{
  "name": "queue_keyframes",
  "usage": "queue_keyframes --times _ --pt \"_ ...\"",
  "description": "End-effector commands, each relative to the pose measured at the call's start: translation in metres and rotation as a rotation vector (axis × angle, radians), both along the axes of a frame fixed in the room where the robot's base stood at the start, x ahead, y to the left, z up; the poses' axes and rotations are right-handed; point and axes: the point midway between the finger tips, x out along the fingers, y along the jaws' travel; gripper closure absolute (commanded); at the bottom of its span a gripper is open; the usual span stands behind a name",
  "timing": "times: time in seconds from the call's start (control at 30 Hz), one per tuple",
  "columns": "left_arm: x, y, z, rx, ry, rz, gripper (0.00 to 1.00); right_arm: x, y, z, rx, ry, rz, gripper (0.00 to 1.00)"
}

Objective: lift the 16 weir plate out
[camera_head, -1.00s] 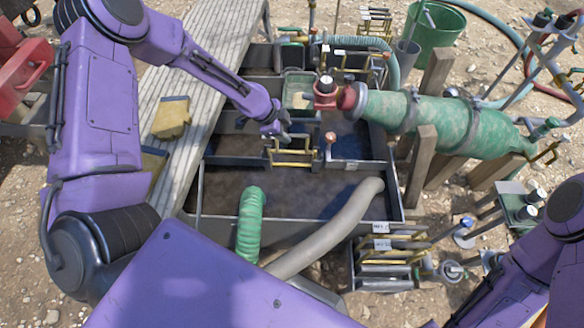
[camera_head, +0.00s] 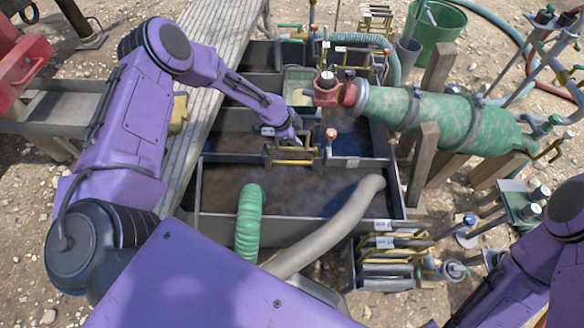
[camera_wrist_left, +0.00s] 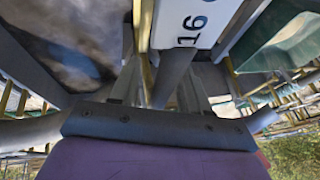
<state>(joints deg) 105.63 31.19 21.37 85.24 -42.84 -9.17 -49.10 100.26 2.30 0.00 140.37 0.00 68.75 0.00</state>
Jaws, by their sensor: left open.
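The weir plate with yellow handle bars (camera_head: 292,162) stands in a slot across the middle of the tank. In the left wrist view a white tag reading 16 (camera_wrist_left: 190,25) shows upside down, close beside a yellow bar (camera_wrist_left: 145,40). My left gripper (camera_head: 297,138) is just above and at the plate's handle in the head view. In the left wrist view its fingers (camera_wrist_left: 155,80) are open, with the yellow bar near and between them. I cannot tell if they touch it. My right arm shows at the lower right; its gripper is out of view.
The dark tank (camera_head: 300,232) holds mud, with a green hose (camera_head: 250,222) and a grey hose (camera_head: 330,232) in its front part. A green cylinder (camera_head: 440,118) lies to the right. A rack of spare plates (camera_head: 385,270) stands at the front right. A plank walkway (camera_head: 215,60) runs left.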

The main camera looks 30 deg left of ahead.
Motion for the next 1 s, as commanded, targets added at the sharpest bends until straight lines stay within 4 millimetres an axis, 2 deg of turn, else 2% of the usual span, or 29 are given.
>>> queue_keyframes --times 0.63,0.67,0.7,0.8,1.0 --pt "-0.0003 0.0 -0.0048 0.0 0.0 0.001 0.54 0.0001 0.0 -0.0053 0.0 0.0 0.0 0.57" --pt "-0.0003 0.0 -0.0048 0.0 0.0 0.001 0.6 0.0001 0.0 -0.0053 0.0 0.0 0.0 0.57" --pt "-0.0003 0.0 -0.0048 0.0 0.0 0.001 0.73 0.0001 0.0 -0.0053 0.0 0.0 0.0 0.57" --pt "-0.0003 0.0 -0.0048 0.0 0.0 0.0 1.0 0.0001 0.0 -0.0053 0.0 0.0 0.0 0.57" --pt "-0.0003 0.0 -0.0048 0.0 0.0 0.0 1.0 0.0001 0.0 -0.0053 0.0 0.0 0.0 0.57"
